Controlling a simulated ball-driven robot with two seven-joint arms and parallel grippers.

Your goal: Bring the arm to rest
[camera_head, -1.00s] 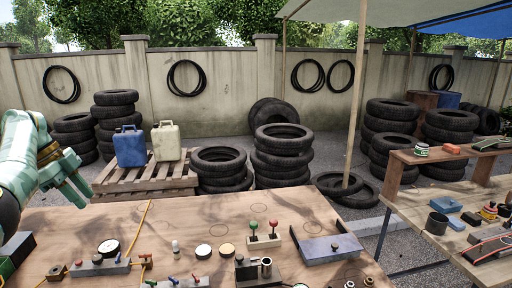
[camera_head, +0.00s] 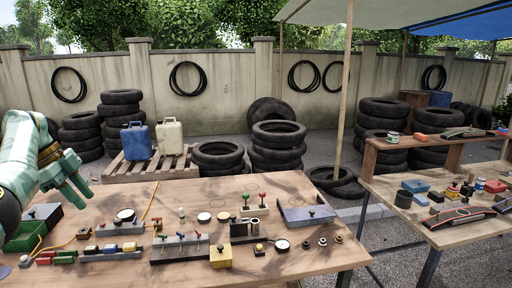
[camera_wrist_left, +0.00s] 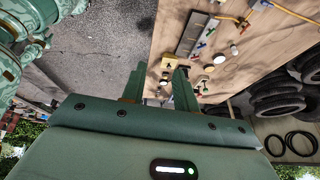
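My left arm comes in at the left edge of the head view, pale green. Its gripper (camera_head: 76,182) hangs over the left rear part of the wooden workbench (camera_head: 150,198), above the surface and holding nothing. In the left wrist view the two dark green fingers (camera_wrist_left: 158,88) stand apart with a clear gap between them. Bare asphalt and the bench edge show beyond them. My right gripper is in neither view.
A second table (camera_head: 440,236) stands right. A pallet (camera_head: 150,168) and tyre stacks stand behind.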

